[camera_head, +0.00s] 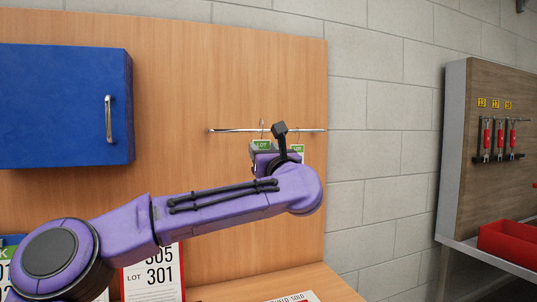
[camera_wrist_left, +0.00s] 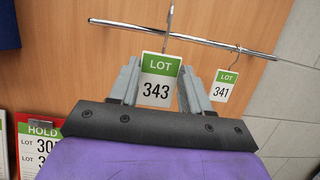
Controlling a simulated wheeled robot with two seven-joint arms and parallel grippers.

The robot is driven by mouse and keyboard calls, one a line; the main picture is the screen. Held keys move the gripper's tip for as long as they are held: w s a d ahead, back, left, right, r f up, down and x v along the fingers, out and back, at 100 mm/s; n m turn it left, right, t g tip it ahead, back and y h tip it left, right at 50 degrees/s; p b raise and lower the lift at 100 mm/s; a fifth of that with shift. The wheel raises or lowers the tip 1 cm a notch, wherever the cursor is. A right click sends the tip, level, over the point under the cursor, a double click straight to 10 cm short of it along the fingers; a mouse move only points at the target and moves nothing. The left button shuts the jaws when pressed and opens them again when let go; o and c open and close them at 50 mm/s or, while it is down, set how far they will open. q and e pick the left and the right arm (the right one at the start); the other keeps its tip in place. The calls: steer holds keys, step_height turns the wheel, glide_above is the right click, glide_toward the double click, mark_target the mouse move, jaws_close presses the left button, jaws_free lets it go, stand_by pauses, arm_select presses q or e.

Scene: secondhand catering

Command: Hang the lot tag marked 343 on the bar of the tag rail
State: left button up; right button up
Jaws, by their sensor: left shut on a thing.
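The white lot tag 343 (camera_wrist_left: 158,82) has a green top band and a wire hook. My left gripper (camera_wrist_left: 160,85) is shut on it, and in the head view its green band (camera_head: 262,145) shows just below the bar. The tag rail's thin metal bar (camera_wrist_left: 110,24) runs across the wood panel; it also shows in the head view (camera_head: 230,130). The hook of tag 343 crosses the bar in the wrist view; I cannot tell whether it rests on it. My right gripper is out of view.
Lot tag 341 (camera_wrist_left: 222,86) hangs by its hook near the bar's right end, close to my left gripper. A blue cabinet (camera_head: 60,105) is on the panel at left. A hold sign (camera_wrist_left: 38,145) stands below. A red bin (camera_head: 510,243) sits at far right.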

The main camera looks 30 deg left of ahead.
arm_select(q)
steer(key=shift+w+a+r, duration=0.1)
steer(key=shift+w+a, duration=0.1)
steer(key=shift+a, duration=0.2)
steer(key=shift+w+a+p, duration=0.55)
steer(key=shift+w+p, duration=0.05)
steer(key=shift+p, duration=0.1)
steer(key=w+a+f+p, duration=0.2)
steer(key=w+a+p, duration=0.1)
steer(key=w+a, duration=0.1)
steer(key=shift+a+f, duration=0.15)
steer(key=shift+a, duration=0.15)
steer(key=o, duration=1.1)
